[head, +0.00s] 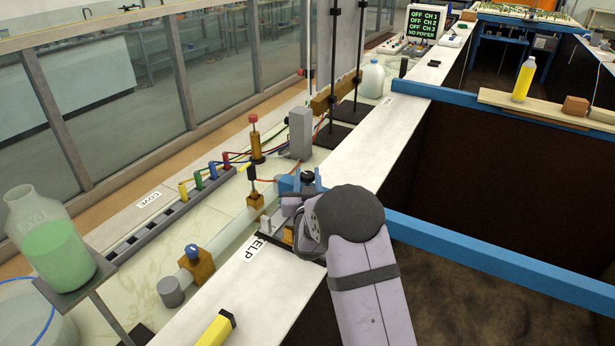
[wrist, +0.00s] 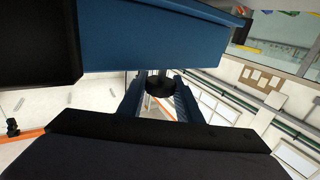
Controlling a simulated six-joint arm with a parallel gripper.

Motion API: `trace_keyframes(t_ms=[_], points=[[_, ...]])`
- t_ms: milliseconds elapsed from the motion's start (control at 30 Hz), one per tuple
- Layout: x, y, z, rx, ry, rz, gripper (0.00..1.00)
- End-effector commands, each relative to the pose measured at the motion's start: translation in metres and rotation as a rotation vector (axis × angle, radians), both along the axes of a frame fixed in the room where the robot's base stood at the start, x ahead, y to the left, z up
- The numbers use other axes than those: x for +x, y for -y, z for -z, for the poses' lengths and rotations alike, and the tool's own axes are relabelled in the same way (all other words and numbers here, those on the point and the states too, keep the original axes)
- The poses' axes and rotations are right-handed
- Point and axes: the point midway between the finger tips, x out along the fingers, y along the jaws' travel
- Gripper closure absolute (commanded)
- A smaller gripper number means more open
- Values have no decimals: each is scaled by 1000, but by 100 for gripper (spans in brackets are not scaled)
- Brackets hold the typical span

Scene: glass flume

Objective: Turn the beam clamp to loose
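A blue block with a round black knob (head: 307,176) on top, which looks like the beam clamp (head: 288,184), stands at the flume's near edge in the head view. My gripper (head: 300,200) is right at it, and my wrist hides much of the near side. In the wrist view the blue block (wrist: 190,45) fills the top, and the black knob (wrist: 160,84) lies between my two fingertips. The fingers are apart with the knob filling most of the gap. I cannot tell whether they press on it. No loose or tight marking is readable.
A blue beam (head: 480,252) crosses the dark pit at the right. An orange-brown post with a red top (head: 254,145) and a grey box (head: 301,132) stand just behind the clamp. A bottle of green liquid (head: 55,245) is at the left, and a yellow block (head: 216,328) in front.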

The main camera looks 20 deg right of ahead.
Motion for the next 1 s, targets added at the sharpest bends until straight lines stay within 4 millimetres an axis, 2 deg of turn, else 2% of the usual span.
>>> trace_keyframes(t_ms=[233,700,1000], points=[[1,1,1,0,5,-34,91],[1,1,-1,-1,9,-251,91],[0,0,-2,-2,5,-275,91]])
